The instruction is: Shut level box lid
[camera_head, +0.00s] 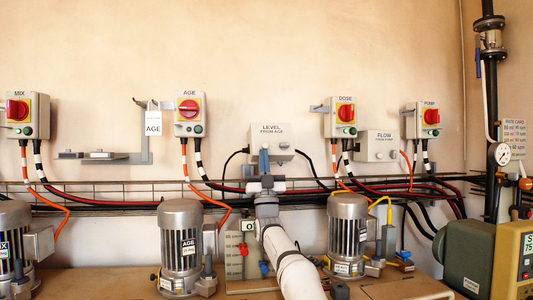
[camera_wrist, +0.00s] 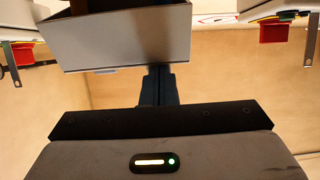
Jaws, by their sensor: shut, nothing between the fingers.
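The level box (camera_head: 272,134) is a pale grey wall box labelled "LEVEL FROM AGE", with a knob on its front. It sits in the middle of the wall in the head view. My gripper (camera_head: 264,150) points up in front of its lower left part and hides some of it. In the wrist view a grey box panel (camera_wrist: 130,43) fills the top, with a dark hollow above its edge. My shut, empty fingers (camera_wrist: 158,72) stand at its lower edge; I cannot tell whether they touch. How far the lid stands open is unclear.
The flow box (camera_head: 377,146) is to the right. The age switch box (camera_head: 190,114) and dose switch box (camera_head: 341,117) have red knobs. A bracket with an AGE tag (camera_head: 153,122) projects at left. Cables, a rail and motors (camera_head: 181,245) lie below. The upper wall is clear.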

